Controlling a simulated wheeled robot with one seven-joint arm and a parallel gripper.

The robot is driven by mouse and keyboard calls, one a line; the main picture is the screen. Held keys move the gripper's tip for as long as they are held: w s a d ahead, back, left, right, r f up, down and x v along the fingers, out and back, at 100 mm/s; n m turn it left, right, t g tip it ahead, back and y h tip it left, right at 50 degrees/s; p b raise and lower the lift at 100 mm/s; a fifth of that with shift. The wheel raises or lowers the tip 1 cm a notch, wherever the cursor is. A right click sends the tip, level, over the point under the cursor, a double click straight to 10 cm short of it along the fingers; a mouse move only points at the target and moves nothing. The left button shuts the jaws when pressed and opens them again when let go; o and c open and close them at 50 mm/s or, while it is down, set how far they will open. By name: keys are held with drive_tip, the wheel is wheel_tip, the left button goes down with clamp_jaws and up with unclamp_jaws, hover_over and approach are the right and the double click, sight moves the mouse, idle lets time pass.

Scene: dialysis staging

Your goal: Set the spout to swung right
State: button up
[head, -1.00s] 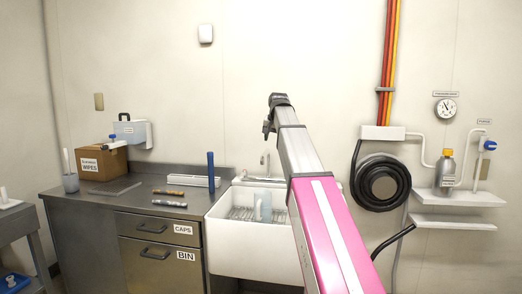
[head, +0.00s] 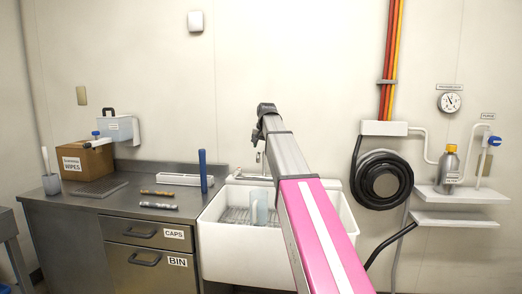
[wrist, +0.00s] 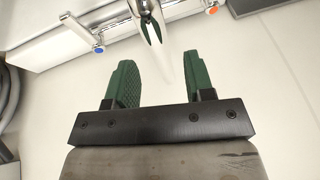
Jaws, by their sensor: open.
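The chrome spout (wrist: 146,12) shows at the top of the wrist view, beyond and between the green fingertips of my gripper (wrist: 156,68). The gripper is open and no contact with the spout is visible. A pale, narrow shape runs on from the spout into the finger gap; I cannot tell what it is. Tap levers with a blue dot (wrist: 98,49) and a red dot lie to either side. In the head view my arm reaches over the sink (head: 215,245), and only part of the spout (head: 259,160) shows beside it. Its swing direction is unclear there.
A grey-blue container (head: 259,207) stands in the sink. Left on the counter are a blue cylinder (head: 203,170), a white rack, two pen-like items and a wipes box (head: 84,161). A black hose coil (head: 381,178) and shelves with a bottle are on the right wall.

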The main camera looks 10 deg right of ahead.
drive_tip(key=shift+x, duration=1.25)
drive_tip(key=shift+c, duration=0.4)
clamp_jaws()
drive_tip(key=shift+s, duration=0.1)
drive_tip(key=w+d+n+g+y, duration=0.1)
drive_tip(key=d+n+g+y, duration=0.1)
drive_tip(key=d+n, duration=0.8)
drive_tip(key=shift+w+d+y, duration=0.4)
drive_tip(key=shift+d+y, duration=0.2)
drive_tip(key=shift+y, duration=0.2)
